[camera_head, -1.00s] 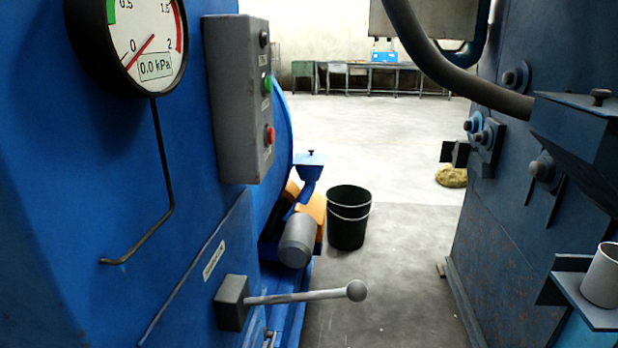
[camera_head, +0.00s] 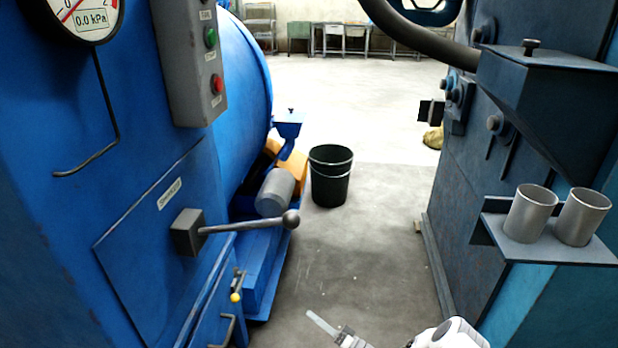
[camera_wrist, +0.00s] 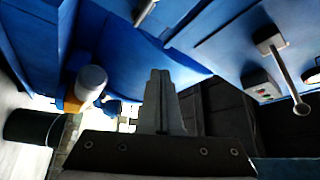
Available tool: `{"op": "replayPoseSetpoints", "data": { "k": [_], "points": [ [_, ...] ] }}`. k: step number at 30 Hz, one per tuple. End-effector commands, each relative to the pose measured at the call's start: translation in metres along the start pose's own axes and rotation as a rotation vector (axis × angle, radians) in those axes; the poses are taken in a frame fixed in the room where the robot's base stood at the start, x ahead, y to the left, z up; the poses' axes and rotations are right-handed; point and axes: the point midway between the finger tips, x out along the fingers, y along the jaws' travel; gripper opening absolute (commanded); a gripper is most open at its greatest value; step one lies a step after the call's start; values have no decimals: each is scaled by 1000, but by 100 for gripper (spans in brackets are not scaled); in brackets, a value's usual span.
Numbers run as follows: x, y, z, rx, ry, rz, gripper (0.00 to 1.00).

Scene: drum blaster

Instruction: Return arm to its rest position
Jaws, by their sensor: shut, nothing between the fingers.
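My gripper (camera_head: 322,325) shows at the bottom of the head view, with white parts of my arm to its right. In the wrist view my gripper (camera_wrist: 161,75) has its two fingers together, with nothing between them. It is apart from the grey lever (camera_head: 245,226) on the blue machine at the left. The lever also shows at the right in the wrist view (camera_wrist: 287,72). Most of my arm is outside the head view.
The blue machine (camera_head: 130,215) fills the left side. A dark blue machine (camera_head: 480,190) stands at the right, with two metal cups (camera_head: 530,213) on a shelf. A black bucket (camera_head: 330,178) stands on the floor between them. The aisle floor (camera_head: 370,240) is mostly clear.

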Motion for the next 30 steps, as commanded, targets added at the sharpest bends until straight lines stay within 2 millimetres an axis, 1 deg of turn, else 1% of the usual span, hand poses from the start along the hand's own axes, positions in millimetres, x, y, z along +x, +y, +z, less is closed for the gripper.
{"op": "replayPoseSetpoints", "data": {
  "k": [1, 8, 15, 23, 30],
  "points": [
    [8, -9, -8, 1, -36, -12, 0],
    [36, -54, -28, 44, -259, -42, 0],
    [59, -113, -45, 78, -530, -12, 0],
    [68, -177, -58, 89, -795, 102, 0],
    [64, -236, -68, 71, -991, 267, 0]
  ]
}}
